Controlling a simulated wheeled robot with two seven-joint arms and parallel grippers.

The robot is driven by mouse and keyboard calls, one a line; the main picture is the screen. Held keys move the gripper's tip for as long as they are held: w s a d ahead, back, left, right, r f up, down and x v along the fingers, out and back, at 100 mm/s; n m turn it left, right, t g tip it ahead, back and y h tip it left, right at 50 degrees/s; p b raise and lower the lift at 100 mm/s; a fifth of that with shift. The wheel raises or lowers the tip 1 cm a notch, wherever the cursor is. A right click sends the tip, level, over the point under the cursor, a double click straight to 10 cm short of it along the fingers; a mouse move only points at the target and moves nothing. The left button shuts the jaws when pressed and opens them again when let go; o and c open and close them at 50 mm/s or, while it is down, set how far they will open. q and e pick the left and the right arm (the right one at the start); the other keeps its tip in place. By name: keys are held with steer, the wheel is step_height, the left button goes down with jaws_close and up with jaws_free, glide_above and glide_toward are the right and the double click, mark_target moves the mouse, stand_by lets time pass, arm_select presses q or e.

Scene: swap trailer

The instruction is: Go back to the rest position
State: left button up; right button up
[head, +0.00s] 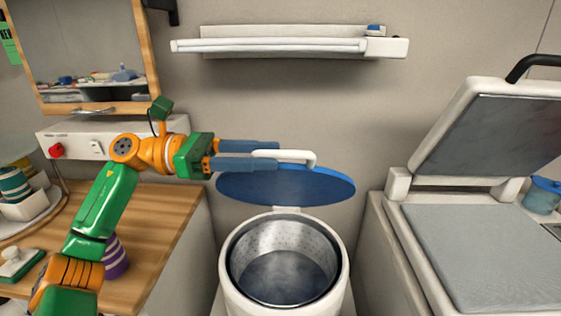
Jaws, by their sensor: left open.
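My left gripper (272,156) reaches in from the left, its two blue-grey fingers open. The fingertips are at the white handle (308,158) of a blue lid (285,187). One finger shows above and one below the handle's left end; I cannot tell if they touch it. The lid stands open behind a round white bin (232,290) with a metal inner pot (285,275), which looks empty. My right gripper is not in view.
A wooden counter (165,235) on the left holds a purple striped cup (115,262) and several other items. On the right stands a white chest (385,225) with a raised lid (490,130).

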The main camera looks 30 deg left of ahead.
arm_select(q)
steer(key=v, duration=0.3)
steer(key=shift+s+a, duration=0.25)
steer(key=shift+a, duration=0.1)
steer(key=shift+r, duration=0.1)
